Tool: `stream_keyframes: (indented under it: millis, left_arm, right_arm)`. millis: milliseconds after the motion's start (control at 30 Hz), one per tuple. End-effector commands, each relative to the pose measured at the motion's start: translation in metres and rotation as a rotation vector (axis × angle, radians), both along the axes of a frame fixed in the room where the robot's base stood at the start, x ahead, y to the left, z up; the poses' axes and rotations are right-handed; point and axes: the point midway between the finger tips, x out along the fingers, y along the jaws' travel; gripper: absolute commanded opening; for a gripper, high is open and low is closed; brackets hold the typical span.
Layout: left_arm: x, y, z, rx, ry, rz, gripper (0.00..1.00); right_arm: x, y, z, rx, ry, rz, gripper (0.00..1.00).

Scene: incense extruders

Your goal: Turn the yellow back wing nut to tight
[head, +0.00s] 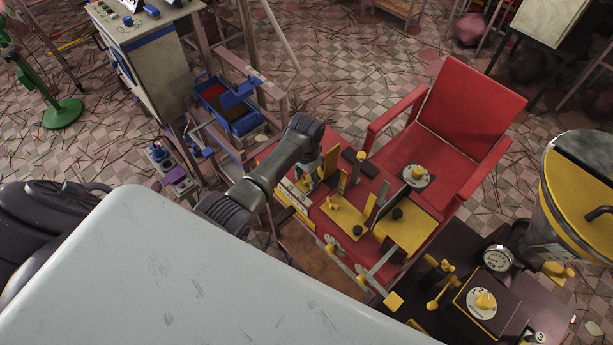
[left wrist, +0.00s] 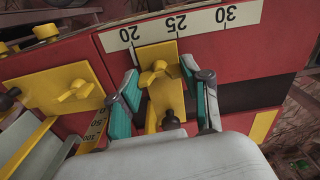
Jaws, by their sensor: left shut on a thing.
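In the left wrist view, a yellow wing nut (left wrist: 157,73) sits on a yellow upright plate (left wrist: 166,98) under a white scale strip (left wrist: 203,20) marked 20, 25 and 30. In the head view my left gripper (head: 311,178) reaches down to the red bench (head: 297,161); the wing nut is hard to make out there. Another yellow wing nut (left wrist: 75,91) stands to the left on its own plate. My right gripper is out of view.
Yellow plates (head: 409,229), black knobs and upright bars crowd the bench beside my gripper. A red chair (head: 470,100) stands behind. A blue crate (head: 243,124) is to the left, and a dial gauge (head: 497,258) and yellow drum (head: 570,215) to the right.

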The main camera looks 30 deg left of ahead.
Motion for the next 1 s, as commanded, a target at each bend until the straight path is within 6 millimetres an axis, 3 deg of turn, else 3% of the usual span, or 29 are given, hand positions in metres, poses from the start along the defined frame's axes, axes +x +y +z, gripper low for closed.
stream_keyframes:
  millis: [733, 767, 900, 1000]
  left_arm:
    - [0.0015, 0.0000, 0.0011, 0.000, -0.004, -0.087, 0.13]
    - [0.0015, 0.0001, 0.0011, 0.000, -0.004, -0.087, 0.51]
    - [0.0012, 0.0001, 0.0009, 0.000, -0.003, -0.087, 0.73]
    - [0.0008, 0.0001, 0.0006, 0.000, -0.002, -0.086, 0.73]
  right_arm:
    - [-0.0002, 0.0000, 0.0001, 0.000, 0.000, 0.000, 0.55]
    - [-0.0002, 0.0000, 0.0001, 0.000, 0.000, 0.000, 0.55]
    - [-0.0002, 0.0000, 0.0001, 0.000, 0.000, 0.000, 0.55]
    - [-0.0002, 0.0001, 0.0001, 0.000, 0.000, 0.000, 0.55]
